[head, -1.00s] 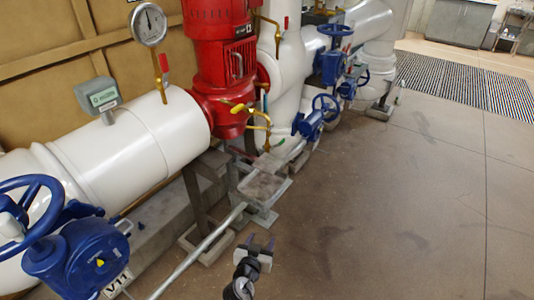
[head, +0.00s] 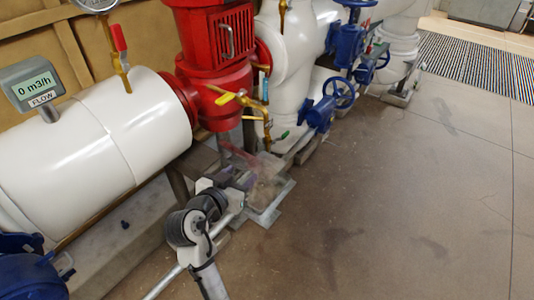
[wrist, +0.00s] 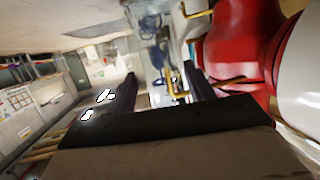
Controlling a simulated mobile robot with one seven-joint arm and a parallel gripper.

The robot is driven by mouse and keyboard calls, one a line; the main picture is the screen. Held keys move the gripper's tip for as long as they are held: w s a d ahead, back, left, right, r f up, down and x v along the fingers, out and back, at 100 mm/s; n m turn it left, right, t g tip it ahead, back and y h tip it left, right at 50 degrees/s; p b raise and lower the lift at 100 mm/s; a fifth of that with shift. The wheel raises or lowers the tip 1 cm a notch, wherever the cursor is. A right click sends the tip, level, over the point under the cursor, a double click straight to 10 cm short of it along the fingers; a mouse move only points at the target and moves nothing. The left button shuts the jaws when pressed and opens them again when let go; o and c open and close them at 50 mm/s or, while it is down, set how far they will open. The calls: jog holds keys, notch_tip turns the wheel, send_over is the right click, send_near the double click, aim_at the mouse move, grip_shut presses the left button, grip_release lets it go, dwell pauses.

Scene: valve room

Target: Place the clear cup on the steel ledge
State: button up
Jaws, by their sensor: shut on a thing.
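The clear cup (wrist: 158,35) is see-through and fills the gap between my two dark fingers in the wrist view, reaching up past their tips. My gripper (wrist: 163,88) is shut on it. In the head view my gripper (head: 228,178) is beside the base of the red pump, and the clear cup (head: 262,168) shows faintly just beyond it. A low grey metal ledge (head: 268,212) lies below and beyond my gripper, partly hidden by the arm and cup. I cannot tell whether the cup touches it.
The red pump (head: 215,60) with yellow-handled brass taps (head: 240,97) stands close behind my gripper. A thick white pipe (head: 100,145) runs left, and blue valve wheels (head: 338,92) stand at the back. The floor (head: 400,200) on the right is clear.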

jog(key=p+x, duration=0.1)
jog(key=x, duration=0.4)
jog(key=p+x, duration=0.1)
jog(key=x, duration=0.4)
jog(key=r+p+x, duration=0.1)
jog(key=p+x, duration=0.1)
jog(key=x, duration=0.3)
jog(key=shift+w+d, duration=0.15)
jog(key=shift+w, duration=0.3)
jog(key=shift+f, duration=0.4)
jog(key=o, duration=1)
jog(key=shift+r, duration=0.1)
jog(key=shift+o, duration=0.2)
